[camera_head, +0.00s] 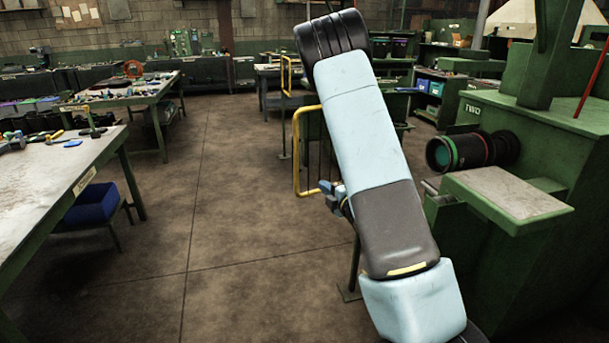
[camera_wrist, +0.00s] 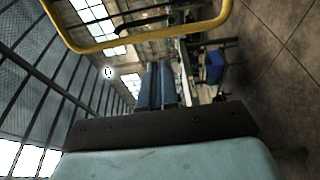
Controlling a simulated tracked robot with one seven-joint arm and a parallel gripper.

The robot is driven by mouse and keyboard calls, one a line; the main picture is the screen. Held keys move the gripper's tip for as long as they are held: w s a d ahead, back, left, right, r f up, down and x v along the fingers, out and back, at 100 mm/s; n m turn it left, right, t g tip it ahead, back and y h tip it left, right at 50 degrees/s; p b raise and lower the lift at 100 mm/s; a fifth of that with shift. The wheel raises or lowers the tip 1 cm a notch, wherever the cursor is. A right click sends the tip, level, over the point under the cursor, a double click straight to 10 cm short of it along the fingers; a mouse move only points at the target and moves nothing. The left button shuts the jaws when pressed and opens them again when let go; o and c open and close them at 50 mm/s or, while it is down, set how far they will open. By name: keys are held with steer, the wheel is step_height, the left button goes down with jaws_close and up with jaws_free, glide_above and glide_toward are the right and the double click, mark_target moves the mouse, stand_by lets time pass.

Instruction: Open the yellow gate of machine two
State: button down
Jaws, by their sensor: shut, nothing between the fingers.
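The green machine two (camera_head: 525,130), marked "TWO", stands on the right. A yellow gate (camera_head: 298,150), a tube frame with dark vertical bars, stands left of it, its right part hidden behind my arm. My gripper (camera_head: 334,192) is shut and empty at the gate's lower right, partly hidden by my arm; I cannot tell whether it touches the frame. In the wrist view the shut blue-grey fingers (camera_wrist: 160,72) point away, and the yellow gate frame (camera_wrist: 140,41) curves across the top. The gate's hinge and latch are not clear.
A second yellow gate (camera_head: 286,75) stands farther back. A long workbench (camera_head: 45,190) with tools is at the left, with a blue bin (camera_head: 93,204) below. A dark cylinder with coloured rings (camera_head: 462,150) juts from machine two above a green ledge (camera_head: 510,192). The middle floor is clear.

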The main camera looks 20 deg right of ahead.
mark_target(298, 167)
steer(key=x, duration=1.4)
